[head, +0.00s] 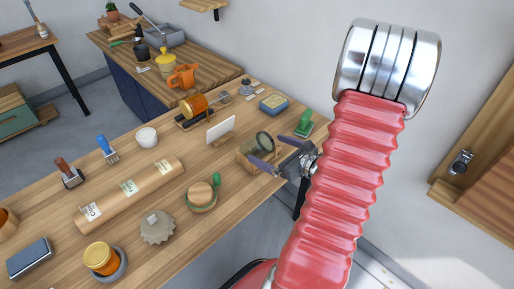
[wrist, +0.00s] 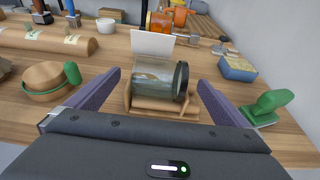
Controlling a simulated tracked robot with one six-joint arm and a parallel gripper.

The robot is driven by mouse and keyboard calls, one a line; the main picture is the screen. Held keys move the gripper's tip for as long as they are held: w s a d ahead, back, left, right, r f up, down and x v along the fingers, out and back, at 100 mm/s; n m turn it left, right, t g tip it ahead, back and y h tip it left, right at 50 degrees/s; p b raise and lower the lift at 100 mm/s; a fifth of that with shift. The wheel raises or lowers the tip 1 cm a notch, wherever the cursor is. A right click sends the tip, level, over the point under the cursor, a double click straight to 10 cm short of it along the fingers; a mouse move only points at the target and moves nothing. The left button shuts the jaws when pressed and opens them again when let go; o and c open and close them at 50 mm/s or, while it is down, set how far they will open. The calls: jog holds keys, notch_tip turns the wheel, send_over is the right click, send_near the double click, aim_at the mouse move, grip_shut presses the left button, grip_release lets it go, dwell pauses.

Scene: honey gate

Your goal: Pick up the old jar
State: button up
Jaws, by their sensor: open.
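A greenish glass jar with a dark lid (wrist: 153,77) lies on its side on a small wooden cradle (wrist: 150,106) in the wrist view, its lid end to the right; it looks like the old jar.
A white card (head: 221,130) stands just behind the jar. A blue sponge-like block (head: 273,104) and a green-handled tool (head: 304,124) lie to its right. A round wooden pot (head: 201,194) is to the left.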

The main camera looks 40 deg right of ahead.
aim_at(257, 144)
jog(key=shift+x, duration=0.9)
jog(key=shift+x, duration=2.6)
jog(key=shift+c, duration=0.5)
jog(key=c, duration=1.2)
